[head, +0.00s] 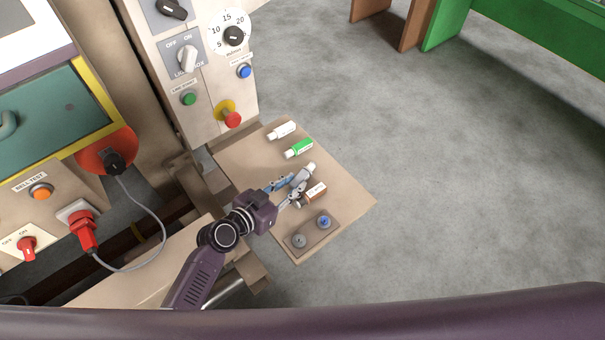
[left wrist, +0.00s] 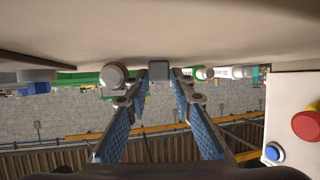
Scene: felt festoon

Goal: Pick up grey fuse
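The grey fuse (head: 303,174) lies on the beige shelf (head: 345,196), between the green fuse (head: 299,148) and the brown fuse (head: 316,192). My left gripper (head: 288,189) is low over the shelf at the near end of the grey fuse, its blue-padded fingers apart. In the left wrist view, the fuse's grey end (left wrist: 159,70) sits between the tips of my left gripper (left wrist: 160,84), and the fingers look open, not clamped on it. The fuse's far part is hidden there. My right gripper is not in view.
A white fuse (head: 282,131) lies at the shelf's back. A small tray (head: 312,236) with a grey and a blue knob is at the front. The control panel (head: 207,75) with a red emergency button (head: 232,119) stands left of the shelf. Open floor is to the right.

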